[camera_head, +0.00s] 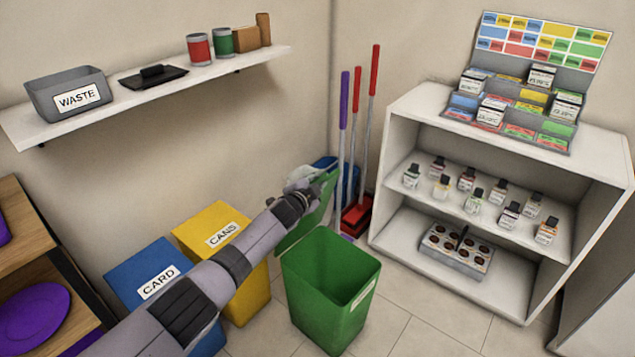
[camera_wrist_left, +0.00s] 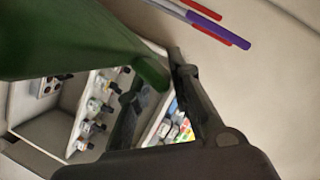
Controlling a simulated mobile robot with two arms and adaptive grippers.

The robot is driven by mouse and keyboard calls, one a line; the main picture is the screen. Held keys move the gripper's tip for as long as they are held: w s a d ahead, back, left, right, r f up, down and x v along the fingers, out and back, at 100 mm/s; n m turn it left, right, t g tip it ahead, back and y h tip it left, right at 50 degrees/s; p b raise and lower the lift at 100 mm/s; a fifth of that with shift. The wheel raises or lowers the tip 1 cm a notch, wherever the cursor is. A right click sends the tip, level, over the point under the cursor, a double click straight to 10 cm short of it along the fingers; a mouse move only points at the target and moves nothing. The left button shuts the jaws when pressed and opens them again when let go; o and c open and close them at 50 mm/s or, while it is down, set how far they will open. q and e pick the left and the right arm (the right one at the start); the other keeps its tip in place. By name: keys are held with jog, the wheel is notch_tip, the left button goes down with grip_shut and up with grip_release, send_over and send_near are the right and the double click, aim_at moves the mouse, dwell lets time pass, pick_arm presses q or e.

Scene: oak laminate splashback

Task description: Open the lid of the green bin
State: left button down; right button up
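The green bin (camera_head: 325,295) stands on the floor with its mouth uncovered and its inside showing. Its green lid (camera_head: 308,222) is raised at the back of the bin, tilted upward, partly hidden by my left arm. My left gripper (camera_head: 322,176) is at the upper part of the lid. In the left wrist view, the lid (camera_wrist_left: 70,40) fills the upper left, and its edge reaches in front of one finger. The fingers of the left gripper (camera_wrist_left: 165,78) stand apart with a gap between them; whether they touch the lid is unclear. My right gripper is in neither view.
A blue CARD bin (camera_head: 145,262) and a yellow CANS bin (camera_head: 222,222) stand left of the green bin. Brooms (camera_head: 358,140) lean behind it. A white shelf unit (camera_head: 405,105) with bottles stands to the right. A wall shelf (camera_head: 110,108) hangs above left.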

pick_arm(q)
jog(key=c, duration=1.7)
grip_release()
jog(key=shift+r, duration=0.3)
jog(key=shift+f, duration=0.2)
jog(key=shift+s+a, duration=0.1)
